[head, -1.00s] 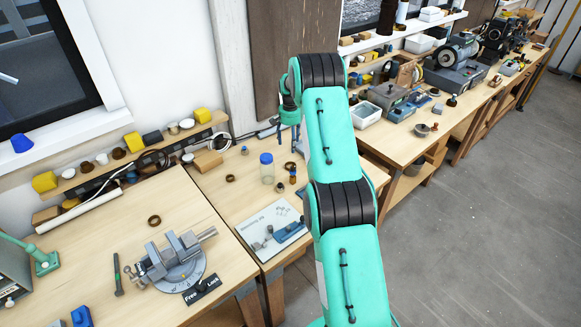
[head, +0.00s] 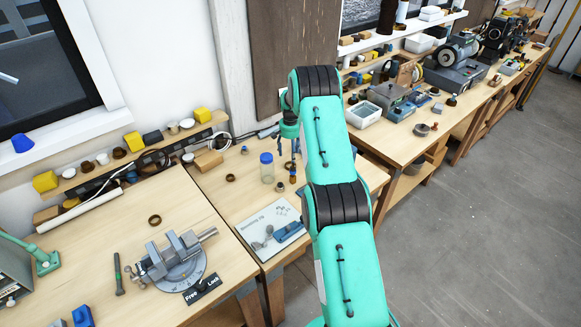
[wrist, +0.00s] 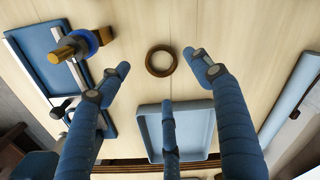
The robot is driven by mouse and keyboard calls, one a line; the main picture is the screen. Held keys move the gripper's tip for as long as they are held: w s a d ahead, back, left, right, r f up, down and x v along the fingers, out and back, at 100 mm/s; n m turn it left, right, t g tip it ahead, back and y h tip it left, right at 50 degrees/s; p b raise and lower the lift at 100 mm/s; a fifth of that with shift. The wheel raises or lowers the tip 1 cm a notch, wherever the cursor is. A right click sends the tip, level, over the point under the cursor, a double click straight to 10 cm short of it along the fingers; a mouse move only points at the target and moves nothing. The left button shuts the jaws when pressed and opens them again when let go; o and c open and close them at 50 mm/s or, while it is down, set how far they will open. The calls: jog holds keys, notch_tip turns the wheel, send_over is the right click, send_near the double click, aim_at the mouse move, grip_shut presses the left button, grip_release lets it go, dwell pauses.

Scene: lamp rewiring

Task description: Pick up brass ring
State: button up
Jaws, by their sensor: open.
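The brass ring (wrist: 161,60) lies flat on the pale wooden table in the wrist view, its hole showing bare wood. My gripper (wrist: 157,63) has its blue fingers spread around the ring's place in the picture; the ring shows between the left and right fingertips, with the third finger below it. The fingers hold nothing, and I cannot tell their height above the ring. In the head view my arm hides part of the table. A ring (head: 230,178) shows on the middle bench and another ring (head: 154,220) on the left bench; I cannot tell which matches.
In the wrist view a blue tray (wrist: 37,38) with a brass-ended blue part (wrist: 80,45) is at left, and a pale blue tray (wrist: 148,122) lies below the ring. In the head view a blue-capped jar (head: 267,170) stands beside my arm; a vise (head: 172,262) is on the left bench.

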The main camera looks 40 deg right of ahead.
aim_at(290, 163)
jog(key=shift+f, duration=0.65)
jog(key=shift+f, duration=0.15)
jog(key=shift+f+p, duration=0.35)
jog(key=shift+f, duration=2.05)
jog(key=shift+c, duration=0.2)
jog(key=c, duration=1.2)
